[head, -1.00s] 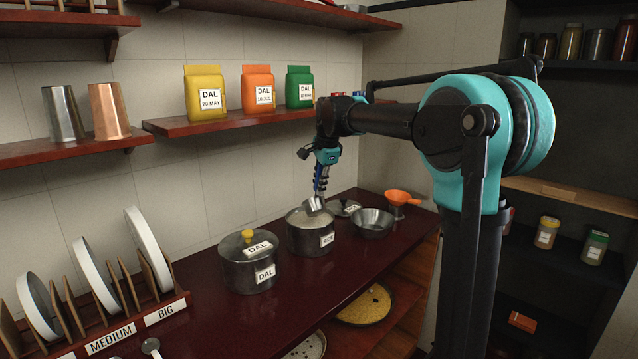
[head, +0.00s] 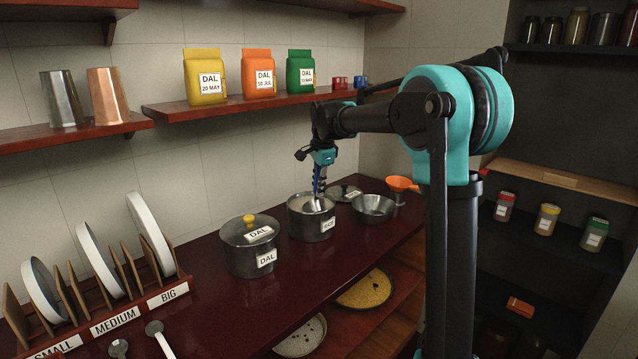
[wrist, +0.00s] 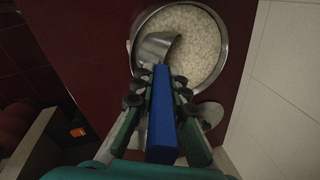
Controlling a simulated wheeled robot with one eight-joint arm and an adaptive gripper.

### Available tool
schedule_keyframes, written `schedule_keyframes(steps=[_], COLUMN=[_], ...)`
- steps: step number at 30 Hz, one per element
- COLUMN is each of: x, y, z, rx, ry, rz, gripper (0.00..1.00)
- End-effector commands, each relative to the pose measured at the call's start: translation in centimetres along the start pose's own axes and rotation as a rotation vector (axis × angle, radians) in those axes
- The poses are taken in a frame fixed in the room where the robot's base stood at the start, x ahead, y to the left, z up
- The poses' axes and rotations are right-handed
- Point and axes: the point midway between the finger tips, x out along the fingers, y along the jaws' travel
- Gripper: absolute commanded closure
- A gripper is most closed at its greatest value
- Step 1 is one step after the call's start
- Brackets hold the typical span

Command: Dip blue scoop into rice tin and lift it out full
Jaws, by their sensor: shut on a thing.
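The rice tin (head: 310,228) is an open metal pot with a white label on the dark counter, right of the lidded DAL pot. In the wrist view pale rice (wrist: 197,50) fills it below the rim. My gripper (head: 319,184) is above the tin, pointing down. It is shut on the blue handle of the scoop (wrist: 162,110). The scoop's metal bowl (wrist: 157,47) is inside the tin's outline at the left side of its mouth in the wrist view. I cannot tell how deep the bowl sits or whether it holds rice.
The lidded DAL pot (head: 252,255) stands close left of the tin. A loose lid (head: 345,193), a metal bowl (head: 373,208) and an orange funnel (head: 401,184) are on the right. A shelf (head: 225,110) with DAL packets hangs above. The counter's front middle is clear.

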Motion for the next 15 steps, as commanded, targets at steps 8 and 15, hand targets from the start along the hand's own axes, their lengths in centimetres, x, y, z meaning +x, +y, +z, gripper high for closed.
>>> schedule_keyframes(steps=[8, 15], x=[1.8, 3.3], y=[-0.1, -0.1], z=[0.0, 0.0], rx=[0.001, 0.002], ry=[0.000, 0.000], rz=[-0.137, -0.337], gripper=[1.00, 1.00])
